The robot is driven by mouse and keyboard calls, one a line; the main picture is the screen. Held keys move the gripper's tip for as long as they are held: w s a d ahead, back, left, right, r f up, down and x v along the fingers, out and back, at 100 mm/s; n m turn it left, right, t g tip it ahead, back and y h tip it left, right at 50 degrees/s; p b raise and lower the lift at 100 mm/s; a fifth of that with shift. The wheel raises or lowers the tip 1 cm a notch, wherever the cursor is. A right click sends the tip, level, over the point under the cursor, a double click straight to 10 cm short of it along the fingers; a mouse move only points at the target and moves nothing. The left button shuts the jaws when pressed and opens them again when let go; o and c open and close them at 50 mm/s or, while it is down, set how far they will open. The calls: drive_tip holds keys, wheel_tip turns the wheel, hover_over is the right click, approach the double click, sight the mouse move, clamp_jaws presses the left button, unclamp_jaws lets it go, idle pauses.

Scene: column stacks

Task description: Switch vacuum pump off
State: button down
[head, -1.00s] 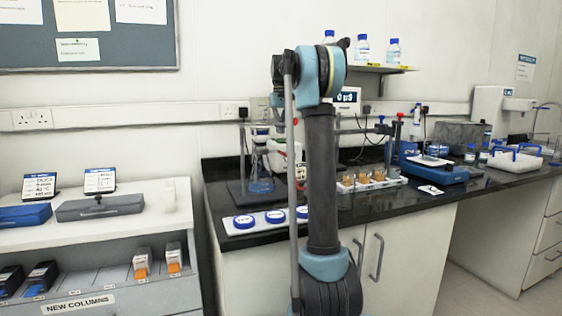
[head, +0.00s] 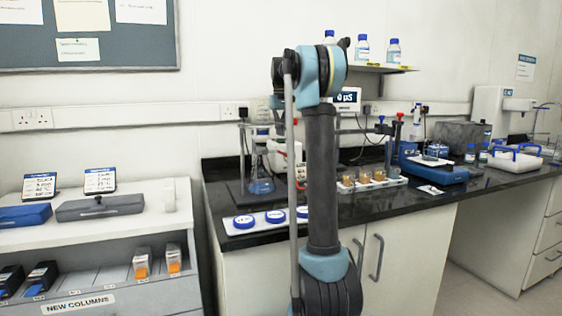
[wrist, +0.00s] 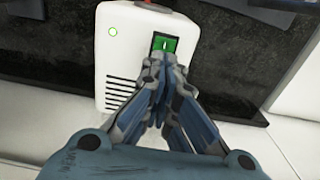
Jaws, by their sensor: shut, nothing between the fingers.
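The vacuum pump (wrist: 120,50) is a white box with dark vent slots and a small glowing green ring on its top left, in the wrist view. Its rocker switch (wrist: 165,43) is lit green in a dark frame near the pump's right edge. My gripper (wrist: 166,66) is shut and empty, with its fingertips at the lower edge of the switch. I cannot tell whether they touch it. In the head view the pump (head: 279,152) is partly hidden behind my arm, which also hides my gripper.
A flask (head: 260,180) on a stand is left of the pump. A rack of amber vials (head: 365,179) stands to the right on the black bench. A shelf unit (head: 110,295) stands at left.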

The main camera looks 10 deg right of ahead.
drive_tip(key=shift+f, duration=1)
idle(1.2)
drive_tip(key=shift+r, duration=3.5)
